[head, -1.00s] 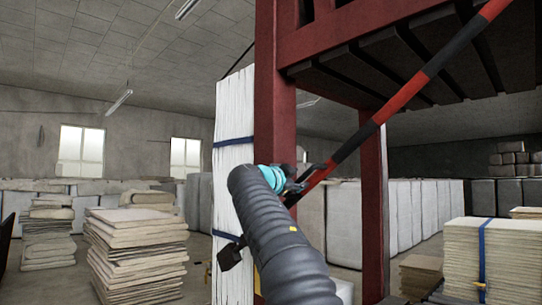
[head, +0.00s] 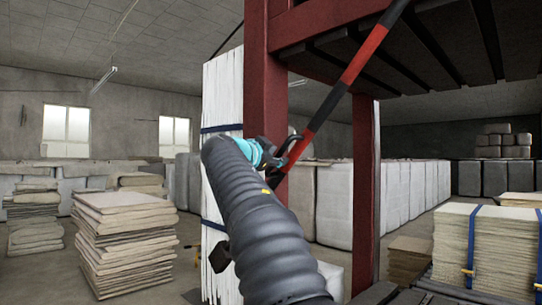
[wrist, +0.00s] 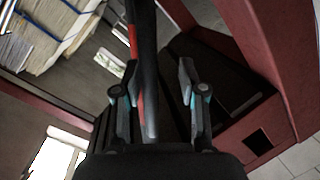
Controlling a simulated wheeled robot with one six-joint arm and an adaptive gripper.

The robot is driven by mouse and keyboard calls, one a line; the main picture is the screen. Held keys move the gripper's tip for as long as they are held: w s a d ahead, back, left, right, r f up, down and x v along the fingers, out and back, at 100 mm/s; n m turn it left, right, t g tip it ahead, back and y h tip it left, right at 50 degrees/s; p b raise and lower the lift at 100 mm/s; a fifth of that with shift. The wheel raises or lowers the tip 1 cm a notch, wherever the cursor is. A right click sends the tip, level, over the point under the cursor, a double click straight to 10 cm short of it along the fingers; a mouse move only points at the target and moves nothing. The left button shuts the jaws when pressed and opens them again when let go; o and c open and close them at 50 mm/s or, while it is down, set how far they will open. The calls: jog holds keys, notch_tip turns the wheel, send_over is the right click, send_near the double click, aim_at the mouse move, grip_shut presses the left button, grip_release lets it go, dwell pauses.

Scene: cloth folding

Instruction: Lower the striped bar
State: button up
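The striped bar (head: 327,108), in red and black bands, slants steeply across the red frame, from the upper right down to my gripper in the head view. Its lower end is hidden behind my arm and gripper. My gripper (head: 284,150) is at the lower part of the bar. In the wrist view the bar (wrist: 145,75) runs between the two fingers of my gripper (wrist: 157,80). The fingers stand apart, with a clear gap on the bar's right side. The bar lies close to the left finger; whether it touches is unclear.
A red post (head: 264,100) and a second red post (head: 366,200) hold up a dark slatted deck (head: 440,65). A white panel (head: 221,100) stands left of the near post. Cloth stacks stand at left (head: 123,245) and right (head: 492,240).

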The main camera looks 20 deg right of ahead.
jog(key=s+d+b+v, duration=0.1)
jog(key=b+v, duration=0.3)
jog(key=v, duration=1)
jog(key=p+x, duration=0.1)
jog(key=x, duration=0.3)
jog(key=p+x, duration=0.1)
jog(key=x, duration=0.4)
jog(key=p+x, duration=0.1)
jog(key=x, duration=0.3)
jog(key=shift+w+f, duration=0.35)
jog(key=shift+w, duration=0.15)
jog(key=shift+c, duration=0.2)
grip_shut()
